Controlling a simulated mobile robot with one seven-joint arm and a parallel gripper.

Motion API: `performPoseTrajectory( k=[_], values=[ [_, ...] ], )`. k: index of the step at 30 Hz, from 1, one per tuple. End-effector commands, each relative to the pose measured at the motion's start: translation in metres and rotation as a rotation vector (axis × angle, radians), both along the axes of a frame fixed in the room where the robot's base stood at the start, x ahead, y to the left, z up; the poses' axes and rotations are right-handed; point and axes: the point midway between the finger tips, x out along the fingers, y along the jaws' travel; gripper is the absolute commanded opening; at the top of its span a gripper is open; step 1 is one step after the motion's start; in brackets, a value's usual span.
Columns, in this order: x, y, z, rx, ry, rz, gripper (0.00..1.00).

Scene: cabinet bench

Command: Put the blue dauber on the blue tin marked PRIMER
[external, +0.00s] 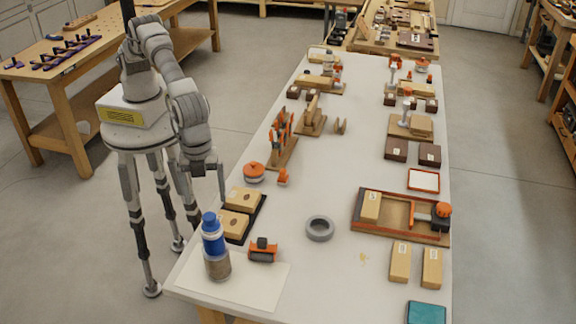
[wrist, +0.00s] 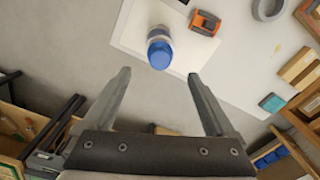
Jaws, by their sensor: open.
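A blue-topped bottle-like thing (external: 213,236), with a pale band around its middle and a grey-brown lower part, stands upright on a white sheet near the table's front left corner. In the wrist view its round blue top (wrist: 159,54) shows ahead of the fingers. I cannot tell whether it is the dauber, the tin or one on the other. No PRIMER marking is readable. My gripper (external: 208,192) is at the table's left edge, behind and above this thing. In the wrist view my gripper (wrist: 158,77) is open and empty, its fingers apart from the blue top.
The white sheet (external: 260,287) lies under the bottle-like thing. An orange-and-black tool (external: 262,250) is just right of it. A dark tray with wooden blocks (external: 243,198) lies behind. A grey ring (external: 320,229) and a teal block (external: 427,313) are farther right, with bare table between.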

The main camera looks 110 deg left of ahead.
Motion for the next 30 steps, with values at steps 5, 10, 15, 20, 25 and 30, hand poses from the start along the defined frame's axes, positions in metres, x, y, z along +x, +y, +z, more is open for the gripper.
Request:
performPoseTrajectory(
  k=[5,10,15,20,25,30],
  values=[
    [0.001,0.0,0.026,-0.001,-0.001,0.001,0.91],
    [0.0,0.0,0.034,0.0,-0.001,0.001,0.91],
    [0.0,0.0,0.034,0.001,0.0,0.001,0.91],
    [0.0,0.0,0.034,0.001,0.0,0.001,0.91],
    [0.0,0.0,0.034,0.001,0.0,0.001,0.91],
    [0.006,0.011,0.046,-0.013,-0.012,0.026,0.91]
  ],
)
